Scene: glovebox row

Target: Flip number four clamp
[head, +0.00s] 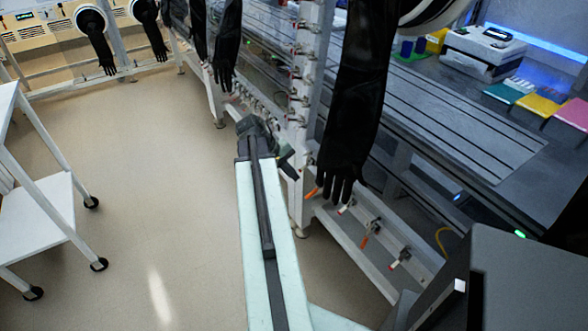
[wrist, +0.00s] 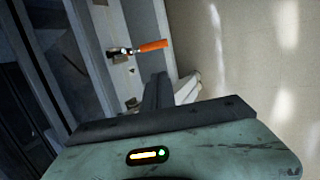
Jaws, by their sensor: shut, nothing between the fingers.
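Toggle clamps line the glovebox frame, and I cannot read any number that marks the fourth. In the wrist view, a clamp with an orange handle (wrist: 152,46) sticks out from the pale frame, beyond my fingers. My gripper (head: 288,166) is beside the post, left of the hanging black glove; it also shows in the wrist view (wrist: 157,93). It is shut and empty, apart from that orange handle.
A long black glove (head: 350,110) hangs just right of my gripper. The white frame post (head: 300,140) stands close by. A white cart (head: 40,215) is at the left. The floor (head: 150,190) between cart and frame is clear.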

